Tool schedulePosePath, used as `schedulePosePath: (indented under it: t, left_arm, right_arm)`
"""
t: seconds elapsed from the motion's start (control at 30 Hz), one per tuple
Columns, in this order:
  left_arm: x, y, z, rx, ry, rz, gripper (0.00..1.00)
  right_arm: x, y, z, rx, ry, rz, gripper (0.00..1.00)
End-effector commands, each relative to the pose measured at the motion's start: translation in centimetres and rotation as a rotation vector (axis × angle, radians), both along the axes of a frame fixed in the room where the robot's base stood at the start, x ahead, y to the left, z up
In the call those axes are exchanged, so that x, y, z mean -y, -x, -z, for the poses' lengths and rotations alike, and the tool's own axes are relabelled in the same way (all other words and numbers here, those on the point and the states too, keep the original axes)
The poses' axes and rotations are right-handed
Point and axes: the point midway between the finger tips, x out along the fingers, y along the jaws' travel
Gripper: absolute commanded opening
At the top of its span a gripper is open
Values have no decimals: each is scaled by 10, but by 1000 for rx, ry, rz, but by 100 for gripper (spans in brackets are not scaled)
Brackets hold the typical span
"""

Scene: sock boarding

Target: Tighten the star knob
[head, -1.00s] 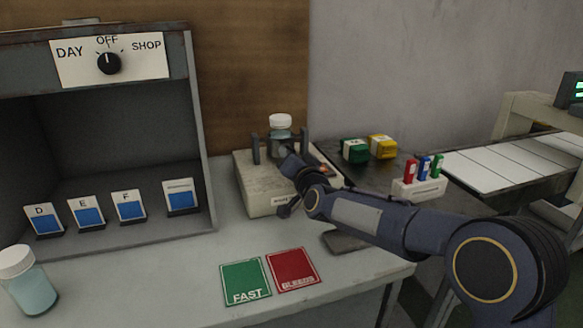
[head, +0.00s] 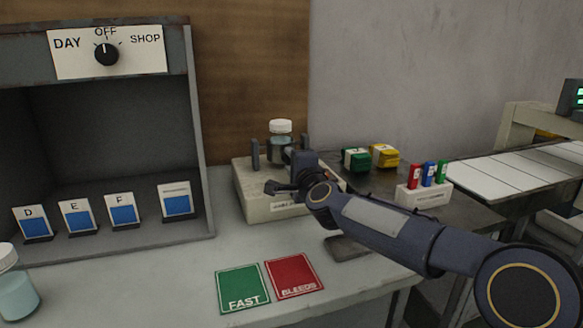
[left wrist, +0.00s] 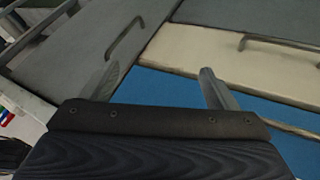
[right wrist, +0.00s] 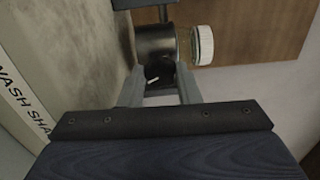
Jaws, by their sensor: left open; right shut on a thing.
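The wash shaker (head: 268,208) is a cream box on the bench, with a jar (head: 280,128) with a white cap standing upright between dark posts on its top. The dark star knob (right wrist: 160,73) with a white mark shows in the right wrist view between my right fingertips (right wrist: 159,78). My right gripper is shut on it. In the head view the right gripper (head: 287,186) is at the shaker's front right and hides the knob. My left gripper (left wrist: 158,82) is open and empty in the left wrist view, above grey, cream and blue panels with handles.
Green (head: 248,287) and red (head: 292,275) cards lie on the bench front. A cabinet with a dial (head: 106,54) and several blue-and-white cards stands left, with another jar (head: 17,290) before it. Green and yellow boxes (head: 384,155) and a colored-clip rack (head: 424,194) stand right.

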Motion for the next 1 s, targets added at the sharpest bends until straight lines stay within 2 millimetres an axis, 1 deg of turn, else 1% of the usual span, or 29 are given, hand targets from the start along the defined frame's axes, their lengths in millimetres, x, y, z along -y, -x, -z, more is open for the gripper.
schedulePosePath:
  t: [0.1, 0.33, 0.9, 0.93, 1.0]
  left_arm:
    - [0, 0, 5, 0, 0, 0, 81]
    - [0, 0, 8, 0, 0, 0, 81]
    - [0, 0, 8, 0, 0, 0, 81]
    - [0, 0, 8, 0, 0, 0, 81]
    - [0, 0, 8, 0, 0, 0, 81]
  right_arm:
    - [1, 0, 2, -22, -63, 0, 7]
    - [0, 0, 1, -46, -140, -1, 7]
    - [1, 0, 0, -54, -164, -2, 7]
    - [1, 0, 0, -54, -163, -2, 34]
    - [0, 0, 0, -54, -163, -2, 43]
